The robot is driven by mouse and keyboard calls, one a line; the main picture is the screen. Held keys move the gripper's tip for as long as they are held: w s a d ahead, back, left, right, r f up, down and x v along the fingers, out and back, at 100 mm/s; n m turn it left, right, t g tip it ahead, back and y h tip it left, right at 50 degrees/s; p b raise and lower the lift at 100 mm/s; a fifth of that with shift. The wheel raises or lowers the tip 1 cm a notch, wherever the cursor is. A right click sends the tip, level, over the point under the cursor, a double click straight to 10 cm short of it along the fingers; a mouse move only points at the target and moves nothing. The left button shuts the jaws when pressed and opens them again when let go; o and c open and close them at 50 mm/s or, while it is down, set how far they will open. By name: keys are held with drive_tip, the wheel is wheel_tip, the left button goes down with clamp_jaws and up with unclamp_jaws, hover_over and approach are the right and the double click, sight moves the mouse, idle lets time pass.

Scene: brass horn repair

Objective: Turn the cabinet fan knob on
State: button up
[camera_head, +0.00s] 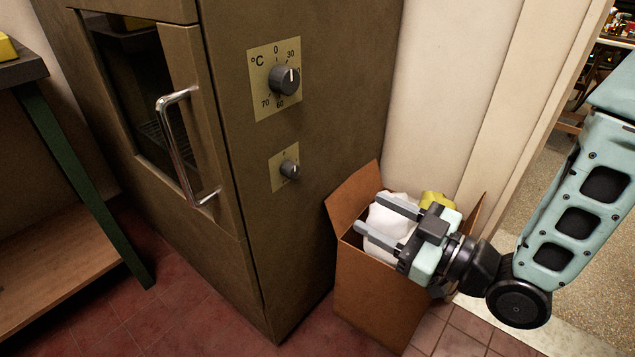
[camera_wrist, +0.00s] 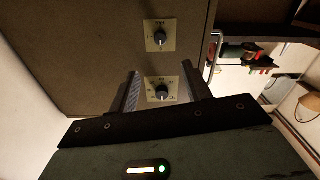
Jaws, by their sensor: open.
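The brown cabinet (camera_head: 225,190) has two dark round knobs on its side panel. The smaller, lower knob (camera_head: 289,169) is the fan knob on a small pale plate; in the wrist view it is the upper one (camera_wrist: 160,36). I cannot tell its setting. The larger temperature knob (camera_head: 285,79) sits above it, and in the wrist view (camera_wrist: 162,92) it shows between my fingers. My gripper (camera_head: 369,212) is open and empty, to the right of and below the fan knob, apart from the panel. Its fingers point toward the cabinet.
An open cardboard box (camera_head: 375,295) with white and yellow contents stands beside the cabinet, below my gripper in the picture. The cabinet door has a metal handle (camera_head: 177,150). A green-legged bench (camera_head: 75,180) stands at left. The space before the knobs is clear.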

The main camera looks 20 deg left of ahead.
sight(295, 173)
drive_tip(key=b+x, duration=0.2)
drive_tip(key=x, duration=1.4)
drive_tip(key=shift+w+a+r, duration=0.1)
drive_tip(key=shift+a, duration=0.25)
drive_tip(key=c, duration=1)
